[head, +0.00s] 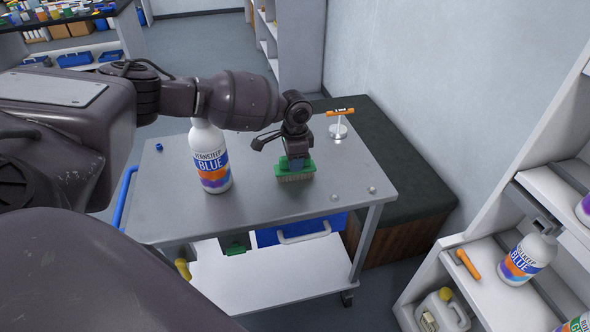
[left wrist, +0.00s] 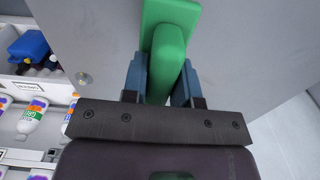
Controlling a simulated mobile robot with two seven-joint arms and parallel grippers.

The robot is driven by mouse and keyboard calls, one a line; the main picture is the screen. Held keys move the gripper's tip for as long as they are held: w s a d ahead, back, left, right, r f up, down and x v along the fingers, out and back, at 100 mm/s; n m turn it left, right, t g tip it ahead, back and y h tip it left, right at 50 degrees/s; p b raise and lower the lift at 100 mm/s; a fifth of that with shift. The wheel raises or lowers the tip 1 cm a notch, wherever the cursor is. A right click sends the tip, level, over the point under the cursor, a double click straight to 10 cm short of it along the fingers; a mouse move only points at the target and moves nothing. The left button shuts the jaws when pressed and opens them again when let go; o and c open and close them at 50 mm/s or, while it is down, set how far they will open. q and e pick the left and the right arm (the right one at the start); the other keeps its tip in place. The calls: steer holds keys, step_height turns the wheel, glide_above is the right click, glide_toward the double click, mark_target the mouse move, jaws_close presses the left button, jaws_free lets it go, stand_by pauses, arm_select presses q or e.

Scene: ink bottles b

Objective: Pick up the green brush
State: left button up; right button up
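The green brush (head: 295,176) has a green body with pale bristles below. It is on the grey cart's top (head: 250,205), bristles down, right of the white bottle; whether it touches the top is hard to tell. My left gripper (head: 296,163) points down at it from above. In the left wrist view, its blue fingers (left wrist: 160,82) lie along both sides of the green brush's handle (left wrist: 169,60), with no clear gap, so it looks shut on the handle. My right gripper is not in view.
A white bottle labelled blue (head: 210,160) stands left of the brush, close under my left arm. An orange-handled tool (head: 340,112) is at the cart's back right. A shelf (head: 490,262) with bottles stands at the right. The cart top's front is mostly clear.

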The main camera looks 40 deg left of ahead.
arm_select(q)
jaws_close()
